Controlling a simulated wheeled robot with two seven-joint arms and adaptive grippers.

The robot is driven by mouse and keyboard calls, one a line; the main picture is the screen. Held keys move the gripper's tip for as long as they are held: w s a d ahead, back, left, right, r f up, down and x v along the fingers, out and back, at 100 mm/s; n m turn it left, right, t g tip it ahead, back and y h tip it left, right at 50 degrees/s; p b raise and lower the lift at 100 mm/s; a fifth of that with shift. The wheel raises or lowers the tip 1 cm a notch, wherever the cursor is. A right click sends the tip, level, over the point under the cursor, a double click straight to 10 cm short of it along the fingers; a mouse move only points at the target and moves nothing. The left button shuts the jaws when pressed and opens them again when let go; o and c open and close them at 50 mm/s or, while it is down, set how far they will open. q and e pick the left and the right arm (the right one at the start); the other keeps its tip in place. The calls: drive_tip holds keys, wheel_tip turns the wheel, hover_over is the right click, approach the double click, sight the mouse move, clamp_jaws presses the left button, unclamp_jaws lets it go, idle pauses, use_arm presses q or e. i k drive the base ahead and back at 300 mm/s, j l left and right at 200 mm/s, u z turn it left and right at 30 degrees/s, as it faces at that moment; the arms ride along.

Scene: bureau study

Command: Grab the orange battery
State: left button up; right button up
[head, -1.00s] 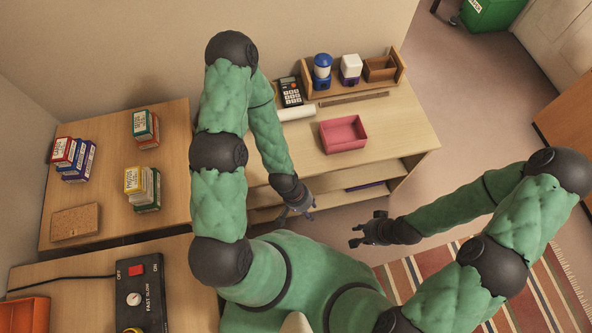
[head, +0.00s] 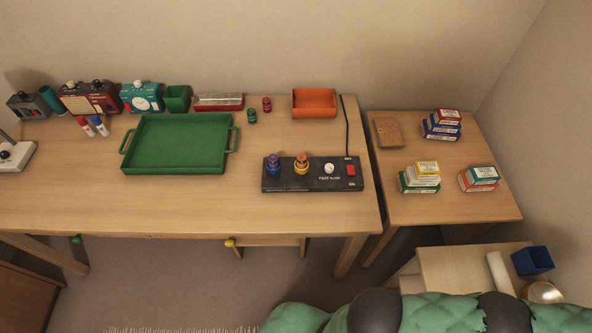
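A small orange-topped cylinder (head: 301,159), which looks like the orange battery, stands upright in a yellow ring on the black control box (head: 315,182) at the right end of the long desk. A purple cylinder (head: 273,160) stands in a blue ring just left of it. A white knob (head: 329,169) and a red switch (head: 351,170) are to its right on the same box. Neither of my grippers is in view.
A green tray (head: 179,117) lies left of the box. Behind the box are an orange bin (head: 314,103), a red cylinder (head: 267,104) and a green one (head: 251,116). A side table (head: 433,208) with stacked small boxes stands right. Bare desk lies in front of the tray.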

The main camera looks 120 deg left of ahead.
sight(302, 158)
drive_tip(key=l+u, duration=0.1)
drive_tip(key=u, duration=4.2)
